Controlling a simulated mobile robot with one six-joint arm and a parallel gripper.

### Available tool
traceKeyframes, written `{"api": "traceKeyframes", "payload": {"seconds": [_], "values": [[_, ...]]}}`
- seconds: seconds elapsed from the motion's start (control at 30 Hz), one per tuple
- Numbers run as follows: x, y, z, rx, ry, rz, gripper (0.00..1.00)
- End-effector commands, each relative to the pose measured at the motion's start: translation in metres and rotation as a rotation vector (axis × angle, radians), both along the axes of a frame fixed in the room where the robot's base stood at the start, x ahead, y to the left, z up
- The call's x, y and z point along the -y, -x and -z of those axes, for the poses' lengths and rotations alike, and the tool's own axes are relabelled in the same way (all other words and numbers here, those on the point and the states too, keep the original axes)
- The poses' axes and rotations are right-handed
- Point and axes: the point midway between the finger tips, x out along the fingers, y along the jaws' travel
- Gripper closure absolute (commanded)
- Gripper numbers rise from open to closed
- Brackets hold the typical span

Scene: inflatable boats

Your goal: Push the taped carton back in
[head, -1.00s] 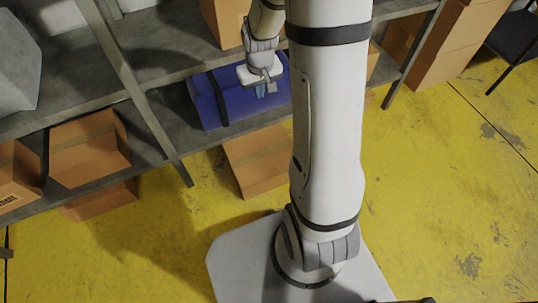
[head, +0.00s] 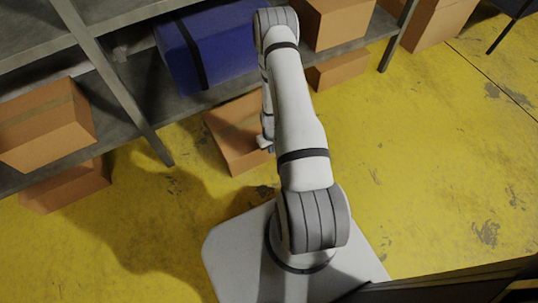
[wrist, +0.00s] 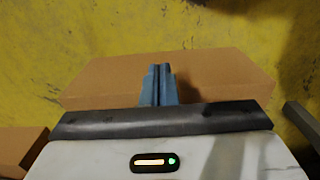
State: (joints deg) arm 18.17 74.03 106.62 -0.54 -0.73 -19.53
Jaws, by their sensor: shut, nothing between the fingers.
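A brown carton (head: 225,137) sits on the floor in front of the lower shelf, partly hidden by my arm, with a faint tape strip along its top. In the wrist view a carton (wrist: 215,75) spans the middle, behind and around my fingertips. My gripper (wrist: 159,82) has its blue fingers together with nothing between them, pointing at this carton. I cannot tell whether they touch it. In the head view my arm hides most of the gripper, which is down beside the carton's right side.
A blue box (head: 215,45) with a dark strap lies on the shelf above. Another taped carton (head: 45,122) sticks out at left, with one (head: 65,187) below it. A grey shelf post (head: 110,80) stands between. The yellow floor (head: 440,150) at right is clear.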

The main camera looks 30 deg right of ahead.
Motion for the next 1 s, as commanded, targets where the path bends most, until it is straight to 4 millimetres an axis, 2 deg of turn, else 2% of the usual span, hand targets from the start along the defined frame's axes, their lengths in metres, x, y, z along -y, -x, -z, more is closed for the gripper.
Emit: {"api": "traceKeyframes", "payload": {"seconds": [0.17, 0.57, 0.73, 1.0], "values": [[0.0, 0.002, 0.022, -0.003, -0.001, -0.001, 1.0], [-0.001, 0.002, 0.106, -0.002, -0.001, -0.001, 1.0], [-0.002, -0.025, 0.104, 0.002, 0.001, -0.003, 1.0], [-0.002, -0.039, 0.101, -0.001, 0.0, -0.001, 1.0]]}}
